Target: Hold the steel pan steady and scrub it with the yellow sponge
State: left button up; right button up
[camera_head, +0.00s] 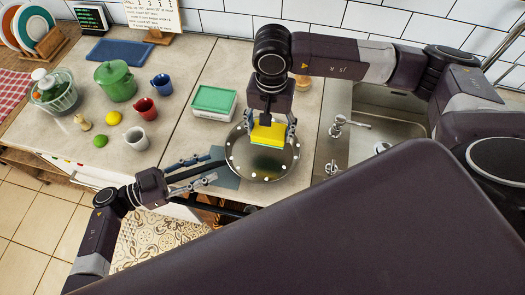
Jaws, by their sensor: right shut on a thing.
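The steel pan (262,164) lies on the counter, left of the sink, with its dark handle (196,171) pointing left. My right gripper (268,126) is shut on the yellow sponge (266,136) and holds it over the far part of the pan. I cannot tell whether the sponge touches the pan. My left gripper (208,167) is open, with its fingers spread on either side of the handle. Part of the pan's far rim is hidden behind my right gripper.
A green-lidded box (214,101) stands behind the pan and a grey-blue mat (222,178) lies partly under it. The sink (385,115) with its tap (342,122) is on the right. A green pot (115,82), mugs and fruit stand on the left counter.

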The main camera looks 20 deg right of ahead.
pick_arm(q)
jog(key=a, duration=1.2)
jog(key=shift+w+a, duration=0.1)
jog(key=shift+a, duration=0.05)
pick_arm(e)
jog(key=shift+a, duration=0.1)
